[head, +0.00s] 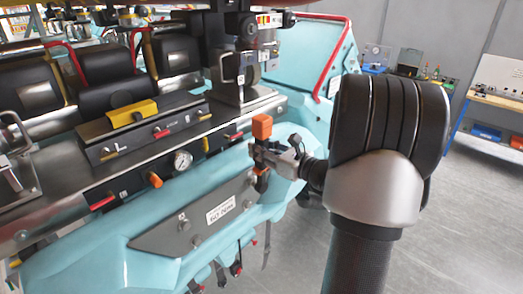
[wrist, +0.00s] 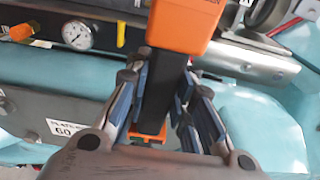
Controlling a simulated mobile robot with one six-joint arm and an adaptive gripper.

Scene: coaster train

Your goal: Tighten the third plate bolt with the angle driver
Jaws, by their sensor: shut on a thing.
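My gripper (head: 263,158) is shut on the angle driver (head: 262,126), which has an orange block on top and a black body. In the wrist view the driver (wrist: 185,28) stands between the blue-padded fingers (wrist: 160,95), with an orange part at its lower end. The grey metal plate (head: 160,240) with a white torque label (head: 221,210) is fixed on the teal car side. A bolt (head: 184,224) shows near its middle. The driver's lower end is near the plate's upper right end; I cannot tell whether it touches a bolt there. The label also shows in the wrist view (wrist: 66,128).
Above the plate is a panel with a pressure gauge (head: 182,161), an orange knob (head: 155,180) and red handles. Black seats and a clamp (head: 240,75) stand above. Workbenches (head: 497,98) are at the back right. The grey floor at right is clear.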

